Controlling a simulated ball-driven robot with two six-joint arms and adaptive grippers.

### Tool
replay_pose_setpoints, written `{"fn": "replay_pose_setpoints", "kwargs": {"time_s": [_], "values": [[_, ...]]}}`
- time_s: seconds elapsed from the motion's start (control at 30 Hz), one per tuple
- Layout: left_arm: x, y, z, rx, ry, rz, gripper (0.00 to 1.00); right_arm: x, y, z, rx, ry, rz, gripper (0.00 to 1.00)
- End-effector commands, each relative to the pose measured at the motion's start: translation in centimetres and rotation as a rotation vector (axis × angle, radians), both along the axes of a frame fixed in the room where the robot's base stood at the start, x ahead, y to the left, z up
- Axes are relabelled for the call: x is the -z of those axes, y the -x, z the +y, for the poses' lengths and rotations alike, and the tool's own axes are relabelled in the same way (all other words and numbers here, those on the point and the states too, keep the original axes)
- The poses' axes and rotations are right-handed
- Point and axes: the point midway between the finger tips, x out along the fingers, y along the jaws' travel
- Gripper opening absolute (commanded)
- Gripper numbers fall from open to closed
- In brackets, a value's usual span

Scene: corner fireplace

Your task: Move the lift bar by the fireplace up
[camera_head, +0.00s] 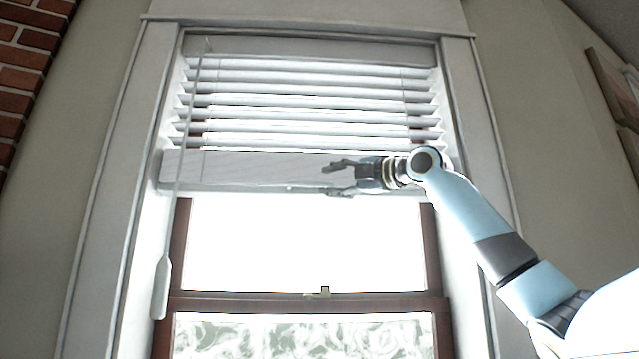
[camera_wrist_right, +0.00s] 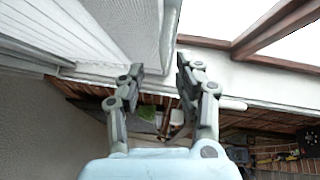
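The lift bar (camera_head: 240,172) is the wide pale rail at the bottom of the white blind (camera_head: 300,100), level across the upper part of the window. My right gripper (camera_head: 333,178) is at the right half of the bar. Its fingers are spread apart, one in front of the bar's face and one near its lower edge. In the right wrist view the gripper (camera_wrist_right: 158,68) is open, with the pale bar (camera_wrist_right: 140,35) just beyond and partly between the fingertips. I cannot tell whether they touch it. My left gripper is not in view.
A thin wand (camera_head: 175,200) hangs down the blind's left side. The window's brown sash (camera_head: 310,302) and bright glass are below the bar. Red brick (camera_head: 22,60) stands at the far left. Picture frames (camera_head: 615,90) hang at the right.

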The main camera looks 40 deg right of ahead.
Motion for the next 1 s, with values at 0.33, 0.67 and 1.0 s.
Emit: {"fn": "replay_pose_setpoints", "kwargs": {"time_s": [0.33, 0.67, 1.0], "values": [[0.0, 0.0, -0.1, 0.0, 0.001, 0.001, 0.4, 0.3, 2.1, -0.3, -0.001, 0.0, 0.0, 0.34], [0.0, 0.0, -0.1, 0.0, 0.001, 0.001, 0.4, 0.3, 2.1, -0.3, -0.001, -0.001, -0.001, 0.34], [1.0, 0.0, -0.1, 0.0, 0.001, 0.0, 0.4, 4.0, 0.9, 0.0, -0.01, -0.009, 0.047, 0.34]]}}
